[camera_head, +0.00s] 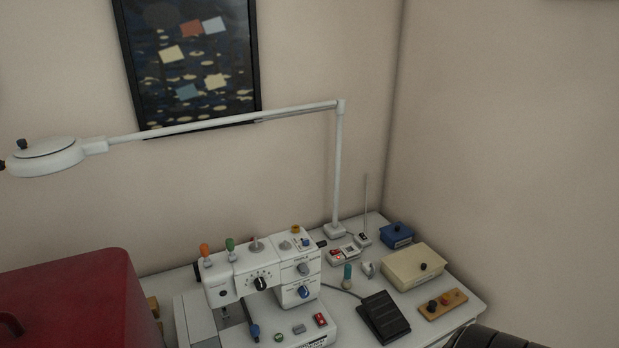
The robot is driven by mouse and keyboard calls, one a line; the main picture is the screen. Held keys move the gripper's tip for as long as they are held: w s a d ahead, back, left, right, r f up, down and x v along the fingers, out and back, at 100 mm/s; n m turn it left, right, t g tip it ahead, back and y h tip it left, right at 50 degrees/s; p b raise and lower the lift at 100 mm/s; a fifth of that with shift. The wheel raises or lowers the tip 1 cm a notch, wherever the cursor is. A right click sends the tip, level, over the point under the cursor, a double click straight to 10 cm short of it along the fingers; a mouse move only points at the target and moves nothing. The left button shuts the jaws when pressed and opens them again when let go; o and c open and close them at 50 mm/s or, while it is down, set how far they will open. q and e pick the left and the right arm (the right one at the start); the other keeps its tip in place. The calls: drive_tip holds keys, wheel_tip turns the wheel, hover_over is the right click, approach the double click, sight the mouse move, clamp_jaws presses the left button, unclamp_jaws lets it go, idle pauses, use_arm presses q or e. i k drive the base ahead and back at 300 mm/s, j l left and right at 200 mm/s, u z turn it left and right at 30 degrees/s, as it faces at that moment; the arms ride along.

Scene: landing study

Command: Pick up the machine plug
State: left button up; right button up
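A small pale grey piece (369,269) that looks like a plug lies on the white table, just in front of a white power strip (345,253). It is too small for me to be sure it is the machine plug. The power strip has a red switch at its left end. The white sewing machine (262,283) stands to the left, with orange and green spools on top. Neither of my grippers shows in this view.
A black foot pedal (383,317) with a cable, a cream box (413,267), a blue box (397,235) and a wooden block (442,304) crowd the table's right side. A white lamp arm (235,117) spans above. A large red object (70,300) fills the lower left.

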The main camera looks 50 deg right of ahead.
sight(368, 270)
drive_tip(key=z, duration=1.85)
drive_tip(key=k+l+z, duration=0.1)
drive_tip(key=k, duration=0.15)
